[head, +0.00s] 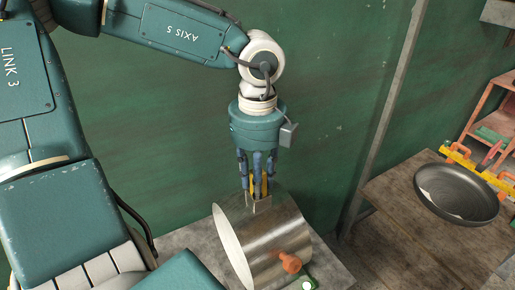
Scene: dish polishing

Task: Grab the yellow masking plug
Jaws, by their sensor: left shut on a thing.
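My left gripper (258,195) points straight down at the top of a metal drum (270,245) lying on its side, its open end facing left. The fingers are shut, with yellow showing at and between them. The yellow masking plug is mostly hidden by the fingers, and its outline is hard to tell from them. The fingertips are at the drum's upper wall; I cannot tell whether they touch it. An orange plug (290,263) sticks out of the drum's lower right side. My right gripper is not in view.
The drum rests on a grey worktop (185,240) by a green wall. A wooden table (400,220) at right bears a dark round pan (457,193). Behind the pan is a yellow rack (480,170) with orange parts. A metal post (385,115) stands between worktop and table.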

